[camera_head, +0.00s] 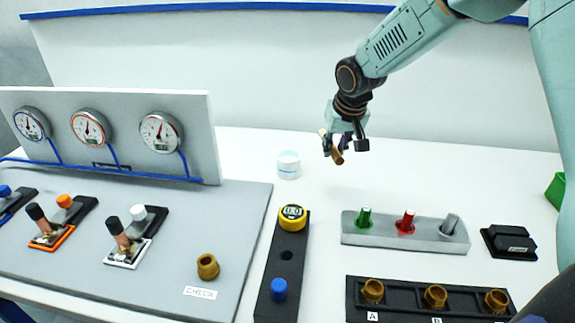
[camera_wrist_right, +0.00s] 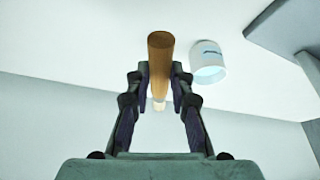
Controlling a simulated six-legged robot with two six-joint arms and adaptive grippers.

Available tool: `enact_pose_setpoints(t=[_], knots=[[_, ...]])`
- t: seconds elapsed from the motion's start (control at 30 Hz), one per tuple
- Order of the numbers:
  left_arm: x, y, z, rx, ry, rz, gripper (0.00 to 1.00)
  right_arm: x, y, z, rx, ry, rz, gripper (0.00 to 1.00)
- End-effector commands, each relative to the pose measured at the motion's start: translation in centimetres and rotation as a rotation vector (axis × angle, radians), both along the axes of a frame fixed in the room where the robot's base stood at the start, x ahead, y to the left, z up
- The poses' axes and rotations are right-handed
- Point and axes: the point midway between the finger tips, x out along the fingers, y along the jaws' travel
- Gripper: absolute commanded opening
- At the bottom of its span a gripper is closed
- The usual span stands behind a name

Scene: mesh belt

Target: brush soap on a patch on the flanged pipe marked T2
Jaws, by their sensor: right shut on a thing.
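My right gripper (camera_head: 339,146) is in the upper middle of the head view, above the white table. It is shut on a brush with a wooden handle (camera_wrist_right: 160,62), which shows between the fingers in the wrist view; a paler end shows lower down. In the head view the handle (camera_head: 336,156) tilts downward. I see no pipe marked T2. My left gripper is not in view.
A gauge panel (camera_head: 205,130) and a grey board (camera_head: 180,270) with valves fill the left.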

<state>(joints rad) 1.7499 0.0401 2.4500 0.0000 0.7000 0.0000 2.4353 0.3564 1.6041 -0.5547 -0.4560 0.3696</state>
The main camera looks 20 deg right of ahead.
Motion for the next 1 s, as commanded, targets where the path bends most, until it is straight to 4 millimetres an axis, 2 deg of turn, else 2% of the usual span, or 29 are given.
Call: enact_pose_setpoints(t=[0.67,1.0], knots=[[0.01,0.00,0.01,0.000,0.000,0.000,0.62,0.02,-0.03,0.01,0.009,0.009,-0.001,0.00],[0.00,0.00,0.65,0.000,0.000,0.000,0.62,-0.09,-0.22,-0.07,0.152,0.162,-0.011,0.00]])
